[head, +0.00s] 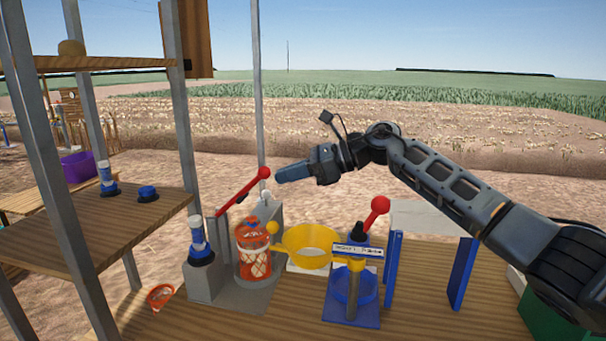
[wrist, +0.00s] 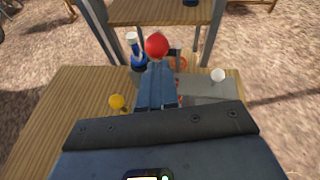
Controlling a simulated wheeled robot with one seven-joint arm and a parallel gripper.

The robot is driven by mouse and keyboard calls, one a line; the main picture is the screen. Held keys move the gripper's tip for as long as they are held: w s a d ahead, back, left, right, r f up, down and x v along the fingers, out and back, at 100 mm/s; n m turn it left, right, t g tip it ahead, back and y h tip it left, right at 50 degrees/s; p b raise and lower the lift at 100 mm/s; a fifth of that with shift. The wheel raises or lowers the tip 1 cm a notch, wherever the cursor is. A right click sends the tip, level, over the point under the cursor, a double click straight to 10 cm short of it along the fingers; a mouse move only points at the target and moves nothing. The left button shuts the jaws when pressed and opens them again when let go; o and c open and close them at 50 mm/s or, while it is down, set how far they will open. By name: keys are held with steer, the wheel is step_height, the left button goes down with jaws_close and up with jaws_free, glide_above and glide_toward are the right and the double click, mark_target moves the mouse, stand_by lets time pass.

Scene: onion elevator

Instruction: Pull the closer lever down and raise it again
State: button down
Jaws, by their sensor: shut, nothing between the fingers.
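A red lever (head: 240,192) with a round red knob slopes up to the right from a grey stand (head: 205,283) on the table. Its knob also shows in the wrist view (wrist: 157,46), just past my fingertips. My gripper (head: 280,178) is shut and empty, just right of this knob in the head view. I cannot tell whether they touch. An orange jar (head: 253,265) with a net-like pattern stands in the grey stand beneath the lever. A second red knob (head: 377,205) rises behind a blue device with a small sign (head: 357,250). I cannot read the sign clearly.
A yellow bowl (head: 309,243) stands between the grey stand and the blue device. A blue and white bottle (head: 200,243) is left of the jar. An orange ring (head: 160,296) lies at the table's left. A metal-post shelf (head: 90,235) stands at the left.

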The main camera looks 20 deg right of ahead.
steer(key=shift+a+r, duration=0.1)
steer(key=shift+a, duration=0.05)
steer(key=w+a+r+g+h+p, duration=0.3)
steer(key=w+a+r+h+p, duration=0.2)
steer(key=w+a+r+p, duration=0.1)
steer(key=shift+w+a+r+p, duration=0.3)
steer(key=shift+a+r+p, duration=0.2)
steer(key=shift+a+r, duration=0.85)
steer(key=shift+a+f, duration=0.2)
steer(key=shift+f, duration=0.05)
steer(key=shift+d, duration=0.1)
